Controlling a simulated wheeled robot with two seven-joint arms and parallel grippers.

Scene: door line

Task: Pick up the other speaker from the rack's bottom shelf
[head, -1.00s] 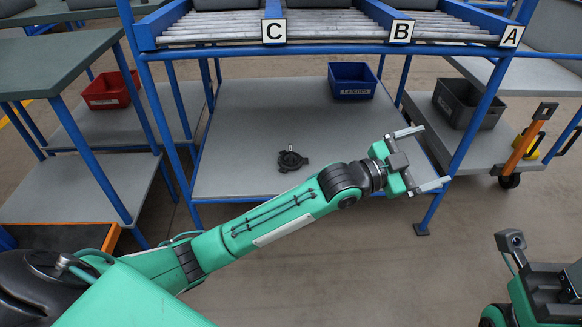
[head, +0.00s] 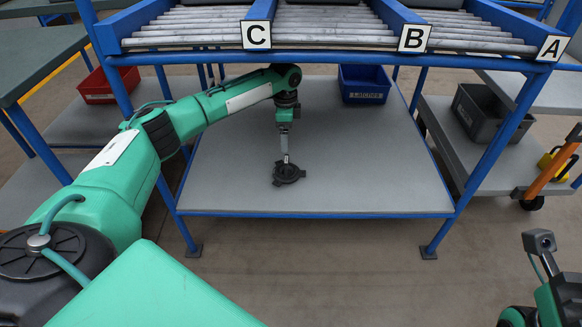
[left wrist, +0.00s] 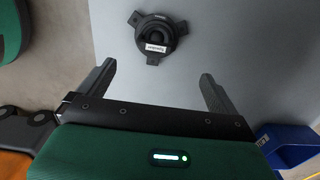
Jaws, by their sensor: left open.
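The speaker (head: 288,174) is a round black part with small tabs, lying flat on the grey bottom shelf (head: 330,190) of the blue rack. In the left wrist view the speaker (left wrist: 156,37) shows a white label and lies beyond the fingertips, roughly midway between them. My left gripper (head: 285,158) reaches down over the shelf, just above and behind the speaker in the head view. In the left wrist view its two fingers (left wrist: 157,72) are apart with nothing between them. My right gripper is out of view; only part of my right arm shows at the lower right.
A blue bin (head: 364,85) stands at the back of the shelf, and it also shows in the left wrist view (left wrist: 290,145). Roller lanes marked C, B and A (head: 330,25) lie above. Rack legs (head: 490,150) flank the shelf. A red bin (head: 108,85) and a grey bin (head: 490,112) stand outside.

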